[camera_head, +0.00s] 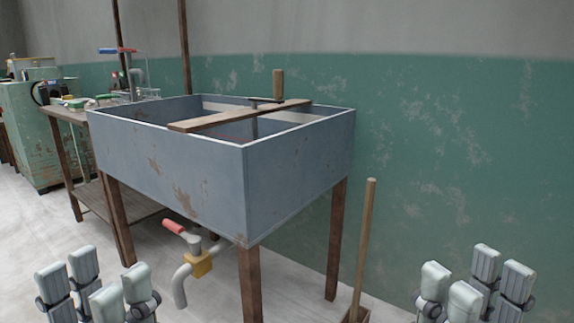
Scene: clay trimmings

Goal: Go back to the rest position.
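My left gripper (96,280) is at the bottom left, with its pale grey fingers pointing up and spread apart. Nothing is between them. My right gripper (474,275) is at the bottom right, also with its fingers apart and empty. Both grippers appear in front of the blue-grey sink (170,165), one to each side, and neither looks to touch anything. The lower parts of both grippers are cut off by the frame's bottom edge.
A wooden board (215,121) lies across the sink, with a wooden-handled tool (278,85) near it. A red-handled yellow valve (200,264) and pipe are below. A wooden pole (364,240) stands at right. A cluttered bench (65,115) is at left.

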